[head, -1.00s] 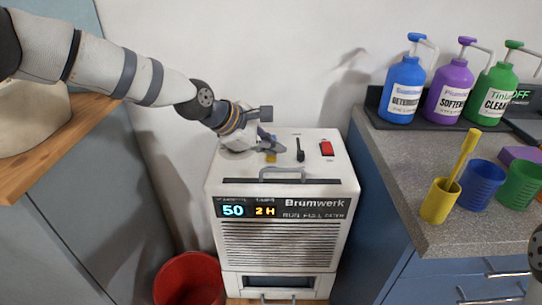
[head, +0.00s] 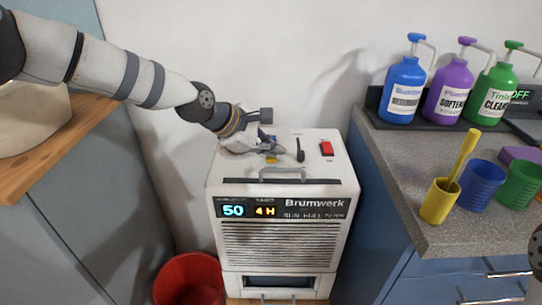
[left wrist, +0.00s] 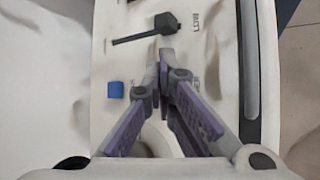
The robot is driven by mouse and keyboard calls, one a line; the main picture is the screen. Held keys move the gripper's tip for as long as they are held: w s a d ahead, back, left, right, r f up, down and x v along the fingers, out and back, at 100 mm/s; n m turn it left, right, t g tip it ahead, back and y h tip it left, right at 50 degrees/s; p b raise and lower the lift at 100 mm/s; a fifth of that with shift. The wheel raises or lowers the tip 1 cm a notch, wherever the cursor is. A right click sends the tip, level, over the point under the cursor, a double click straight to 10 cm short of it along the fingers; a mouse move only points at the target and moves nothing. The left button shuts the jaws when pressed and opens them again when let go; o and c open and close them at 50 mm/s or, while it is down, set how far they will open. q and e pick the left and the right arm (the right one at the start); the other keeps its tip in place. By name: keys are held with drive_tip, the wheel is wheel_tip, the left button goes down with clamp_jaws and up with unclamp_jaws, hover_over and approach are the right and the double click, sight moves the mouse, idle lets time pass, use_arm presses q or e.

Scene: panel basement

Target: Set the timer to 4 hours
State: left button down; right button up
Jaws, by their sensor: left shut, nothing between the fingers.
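The white Brumwerk machine (head: 280,262) stands against the wall. Its front display (head: 250,211) reads 50 in blue and 4 H in yellow. On its top panel are a yellow button (head: 271,160), a blue button (left wrist: 115,90), a black lever (head: 300,152) and a red switch (head: 326,148). The lever also shows in the left wrist view (left wrist: 150,30). My left gripper (head: 280,150) is shut and empty above the top panel, between the buttons and the lever. In the left wrist view its fingertips (left wrist: 166,57) meet, hiding part of the panel.
At right, a counter (head: 400,150) holds blue, purple and green pump bottles and several cups. A red bucket (head: 190,280) stands at lower left. A wooden shelf (head: 60,150) is beneath my left arm.

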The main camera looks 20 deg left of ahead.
sight(272, 159)
use_arm(q)
drive_tip(key=shift+r, duration=0.75)
use_arm(e)
drive_tip(key=shift+w+r, duration=0.35)
use_arm(q)
drive_tip(key=shift+r+p, duration=0.9)
drive_tip(key=shift+r, duration=1.65)
use_arm(e)
drive_tip(key=shift+w+r+t, duration=0.6)
drive_tip(key=shift+w+r, duration=0.3)
drive_tip(key=shift+w, duration=0.05)
use_arm(q)
drive_tip(key=shift+f, duration=0.1)
use_arm(e)
drive_tip(key=shift+s, duration=0.1)
